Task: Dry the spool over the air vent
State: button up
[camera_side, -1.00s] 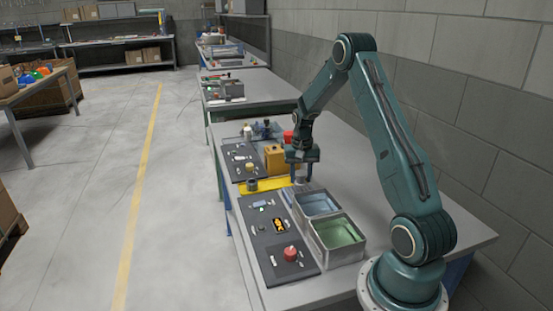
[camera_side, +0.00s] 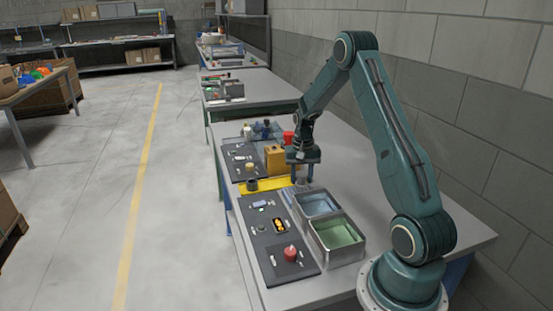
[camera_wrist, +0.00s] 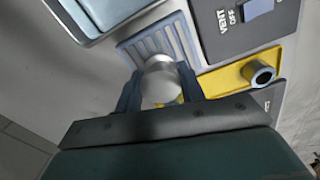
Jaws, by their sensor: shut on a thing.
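A silvery round spool (camera_wrist: 161,80) sits between the two blue fingers of my gripper (camera_wrist: 160,92) in the wrist view. My gripper is shut on it. In the side view my gripper (camera_side: 301,177) hangs low over the bench, behind the blue-filled tank; the spool is small and partly hidden there. The air vent, a grey slotted grille (camera_wrist: 150,42), lies just beyond the spool in the wrist view, and the spool covers its near edge. A blue switch (camera_wrist: 258,9) sits on a dark panel with the words "VENT" and "OFF" beside it; its position is unclear.
A yellow tray (camera_wrist: 226,79) holds a dark hollow cylinder (camera_wrist: 259,72). Two metal tanks stand in front, one with blue liquid (camera_side: 318,204), one with green (camera_side: 338,232). A dark control panel (camera_side: 262,240) with a red knob (camera_side: 290,253) lies left. An orange box (camera_side: 276,158) stands behind.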

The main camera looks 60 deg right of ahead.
jog(key=shift+r, duration=0.2)
jog(key=shift+r, duration=2.35)
jog(key=shift+w, duration=0.1)
